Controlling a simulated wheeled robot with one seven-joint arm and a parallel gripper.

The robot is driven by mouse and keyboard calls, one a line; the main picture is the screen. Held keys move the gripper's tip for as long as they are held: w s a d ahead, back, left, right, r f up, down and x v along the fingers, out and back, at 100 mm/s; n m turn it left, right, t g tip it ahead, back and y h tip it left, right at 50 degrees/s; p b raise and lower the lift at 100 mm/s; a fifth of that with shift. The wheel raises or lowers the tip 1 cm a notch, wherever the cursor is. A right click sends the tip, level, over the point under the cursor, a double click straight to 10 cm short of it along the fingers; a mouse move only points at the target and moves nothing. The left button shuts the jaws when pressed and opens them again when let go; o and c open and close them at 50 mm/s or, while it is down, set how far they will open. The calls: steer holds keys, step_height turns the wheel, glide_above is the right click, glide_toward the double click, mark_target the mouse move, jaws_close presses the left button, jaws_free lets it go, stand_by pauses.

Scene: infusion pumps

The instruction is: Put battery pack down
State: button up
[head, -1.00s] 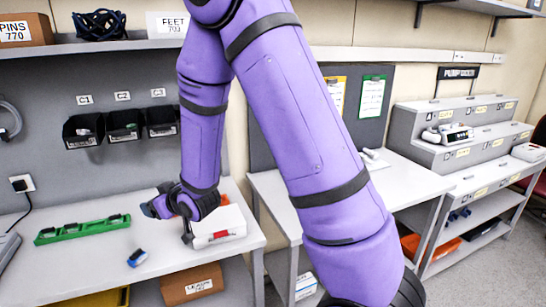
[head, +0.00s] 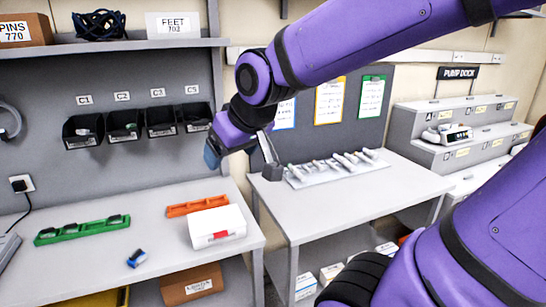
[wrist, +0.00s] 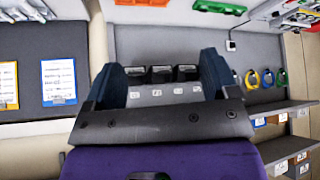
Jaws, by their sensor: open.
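My gripper (head: 240,157) is open and raised in front of the grey back panel, above the right end of the left bench. In the wrist view its two fingers (wrist: 162,85) stand wide apart with nothing between them. A small blue-and-dark block (head: 137,258), which looks like a battery pack, lies loose near the front of the left bench, well below and left of my gripper. A green rack (head: 60,234) with several dark pieces in it lies behind and left of the block. An orange rack (head: 180,209) lies behind a white box with a red mark (head: 217,240).
Black bins (head: 160,122) hang on the panel below a shelf (head: 120,46); they appear upside down in the wrist view (wrist: 187,73). A second bench (head: 320,200) at the right holds a tray of small parts (head: 333,170). The bench front around the block is clear.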

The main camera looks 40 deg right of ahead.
steer(key=s+r+g, duration=0.2)
steer(key=s, duration=0.8)
steer(key=shift+s+d+m, duration=0.3)
steer(key=shift+s+d, duration=0.05)
steer(key=shift+c, duration=0.4)
